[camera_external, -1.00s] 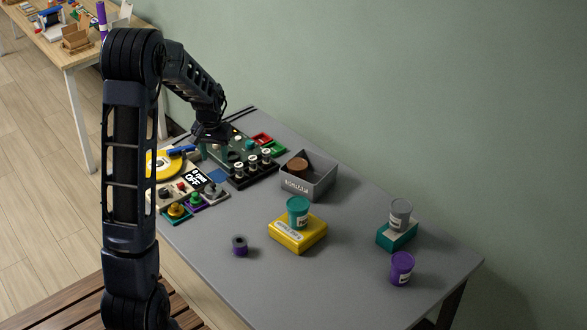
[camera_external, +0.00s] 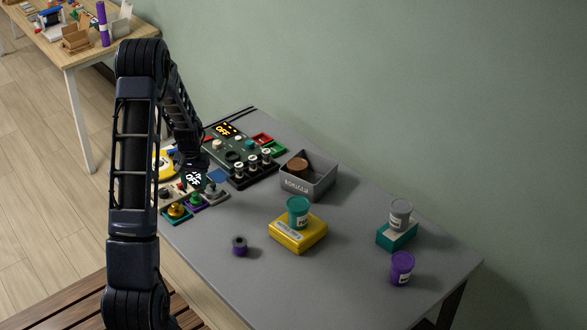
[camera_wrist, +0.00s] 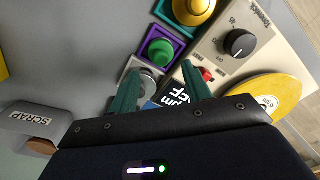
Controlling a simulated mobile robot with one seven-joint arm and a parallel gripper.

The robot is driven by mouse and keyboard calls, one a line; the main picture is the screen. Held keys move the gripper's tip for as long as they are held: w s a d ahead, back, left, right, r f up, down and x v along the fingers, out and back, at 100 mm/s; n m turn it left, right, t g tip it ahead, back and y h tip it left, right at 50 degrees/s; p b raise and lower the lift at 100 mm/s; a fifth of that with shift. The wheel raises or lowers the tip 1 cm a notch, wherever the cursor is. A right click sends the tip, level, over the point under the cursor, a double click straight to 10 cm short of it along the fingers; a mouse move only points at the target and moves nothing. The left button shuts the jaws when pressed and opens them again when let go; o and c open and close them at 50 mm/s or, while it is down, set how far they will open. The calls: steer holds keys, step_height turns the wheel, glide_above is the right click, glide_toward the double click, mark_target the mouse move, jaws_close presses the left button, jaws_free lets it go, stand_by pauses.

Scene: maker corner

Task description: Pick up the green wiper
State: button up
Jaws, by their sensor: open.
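I cannot make out a green wiper in either view; my arm and gripper hide part of the panel area. My gripper (camera_wrist: 161,68) is open, its two teal fingers apart with nothing held between them. In the wrist view the fingers are over the panels, near a grey button and a dark display (camera_wrist: 177,98). In the external view my gripper (camera_external: 193,166) hangs over the control panels at the left side of the grey table.
Around the fingers are a green button (camera_wrist: 160,50), a yellow knob (camera_wrist: 194,7), a black dial (camera_wrist: 239,43) and a yellow disc (camera_wrist: 258,94). A grey scrap bin (camera_external: 318,183), yellow box (camera_external: 299,234) and purple can (camera_external: 401,268) stand farther right. The table's front middle is mostly clear.

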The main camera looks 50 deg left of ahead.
mark_target(195, 194)
steer(key=shift+s+f, duration=0.2)
steer(key=shift+f, duration=2.7)
steer(key=shift+c, duration=0.5)
steer(key=c, duration=0.7)
